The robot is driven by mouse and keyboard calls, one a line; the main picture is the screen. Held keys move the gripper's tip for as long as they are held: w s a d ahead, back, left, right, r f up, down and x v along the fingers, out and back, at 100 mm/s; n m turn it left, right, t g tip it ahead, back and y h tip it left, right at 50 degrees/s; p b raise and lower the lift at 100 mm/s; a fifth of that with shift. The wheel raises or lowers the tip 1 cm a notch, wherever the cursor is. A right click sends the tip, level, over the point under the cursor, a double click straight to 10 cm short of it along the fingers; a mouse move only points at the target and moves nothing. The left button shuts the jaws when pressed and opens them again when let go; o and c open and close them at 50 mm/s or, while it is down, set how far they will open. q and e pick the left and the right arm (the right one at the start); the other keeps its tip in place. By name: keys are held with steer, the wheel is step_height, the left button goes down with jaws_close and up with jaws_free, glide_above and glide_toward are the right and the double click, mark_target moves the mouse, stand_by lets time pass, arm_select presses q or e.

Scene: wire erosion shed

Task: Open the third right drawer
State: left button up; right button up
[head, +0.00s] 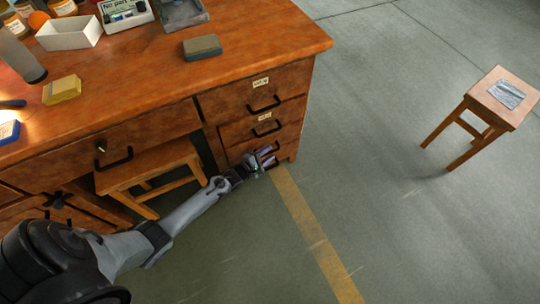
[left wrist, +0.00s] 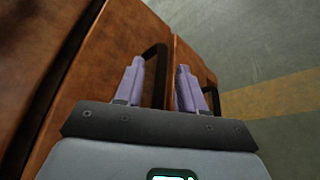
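The wooden desk's right column holds a stack of drawers with black bar handles. The third right drawer (head: 285,137) is low in the stack and looks closed. My left gripper (head: 268,156) is at the lower drawers and hides part of their fronts. In the left wrist view its two purple fingers (left wrist: 160,85) are apart. A black handle (left wrist: 160,72) shows in the gap between them; contact cannot be told. Another black handle (left wrist: 211,93) shows beside the right finger, on the neighbouring drawer front. My right gripper is not in view.
A wooden stool (head: 150,165) stands under the desk, left of the drawers. Boxes and a grey-brown block (head: 202,47) lie on the desktop. Another stool (head: 500,96) stands at the far right. The floor in front of the drawers is clear, with a yellow line (head: 312,235).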

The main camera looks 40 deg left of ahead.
arm_select(q)
steer(key=shift+b+x, duration=0.35)
steer(key=shift+x, duration=0.55)
steer(key=shift+s, duration=0.1)
jaws_close()
